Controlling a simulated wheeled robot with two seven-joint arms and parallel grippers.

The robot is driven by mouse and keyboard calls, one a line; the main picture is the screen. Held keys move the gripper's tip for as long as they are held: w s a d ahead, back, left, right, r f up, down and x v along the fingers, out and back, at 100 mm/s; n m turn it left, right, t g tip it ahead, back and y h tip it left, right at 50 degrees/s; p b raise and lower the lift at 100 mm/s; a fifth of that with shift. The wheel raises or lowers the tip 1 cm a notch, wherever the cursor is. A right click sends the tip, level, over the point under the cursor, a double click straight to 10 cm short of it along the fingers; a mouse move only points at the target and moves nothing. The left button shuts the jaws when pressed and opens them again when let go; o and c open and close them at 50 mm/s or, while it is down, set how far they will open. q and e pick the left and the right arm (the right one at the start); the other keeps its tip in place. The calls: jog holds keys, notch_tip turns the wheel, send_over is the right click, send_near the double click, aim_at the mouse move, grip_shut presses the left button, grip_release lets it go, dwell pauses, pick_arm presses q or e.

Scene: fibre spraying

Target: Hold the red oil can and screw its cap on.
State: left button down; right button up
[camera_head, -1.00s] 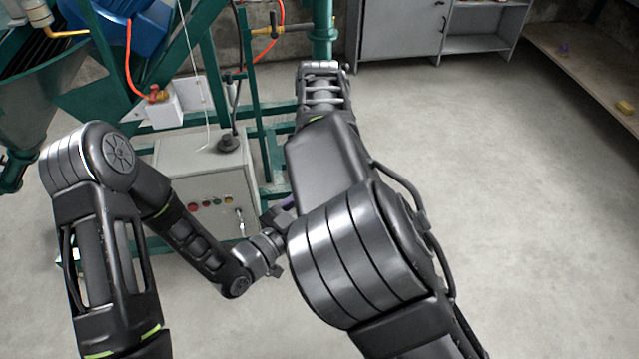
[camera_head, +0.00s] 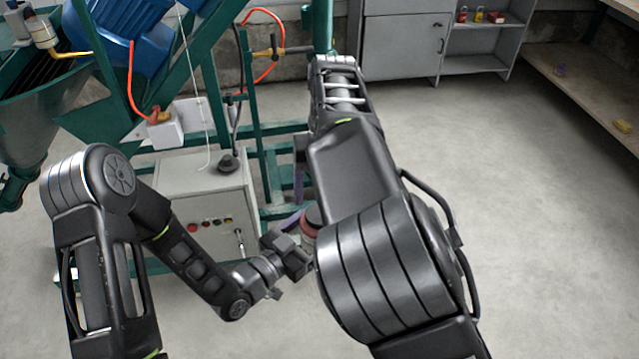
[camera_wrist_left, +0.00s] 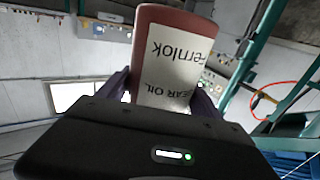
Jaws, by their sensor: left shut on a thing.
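The red oil can (camera_wrist_left: 172,20) fills the upper middle of the left wrist view, with a white label reading upside down. My left gripper (camera_wrist_left: 160,88) is shut on it, one finger on each side. In the head view my left gripper (camera_head: 296,228) is at the middle, and a part of the red can (camera_head: 309,232) shows beside my right forearm. A dark round part lies at the can's upper end; I cannot tell whether it is the cap.
A grey control box (camera_head: 205,190) and the green machine frame (camera_head: 245,110) stand close beyond my left arm. A grey cabinet (camera_head: 402,45) with small items on its shelf is at the back. A wooden bench (camera_head: 580,80) stands at right. The floor at right is clear.

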jog(key=n, duration=0.6)
jog(key=shift+s+a+r+y, duration=0.15)
jog(key=shift+s+r+y, duration=0.1)
jog(key=shift+r+y, duration=0.05)
jog(key=n, duration=0.5)
jog(key=shift+r, duration=0.2)
jog(key=n, duration=0.5)
jog(key=shift+s+a+r+n, duration=0.15)
jog(key=shift+r+n, duration=0.1)
jog(key=shift+n, duration=0.15)
jog(key=n, duration=0.5)
jog(key=shift+r, duration=0.25)
jog(key=n, duration=0.3)
jog(key=shift+r, duration=0.15)
jog(key=n, duration=0.5)
jog(key=shift+a+r, duration=0.1)
jog(key=shift+r, duration=0.1)
jog(key=n, duration=0.5)
jog(key=shift+r+n+h, duration=0.2)
jog(key=shift+n+h, duration=0.1)
jog(key=shift+h, duration=0.1)
jog(key=n, duration=0.2)
jog(key=shift+a+n, duration=0.1)
jog(key=shift+n, duration=0.3)
jog(key=n, duration=0.4)
jog(key=shift+r+n, duration=0.1)
jog(key=shift+n, duration=0.3)
jog(key=n, duration=0.4)
jog(key=shift+d, duration=0.25)
jog(key=n, duration=0.3)
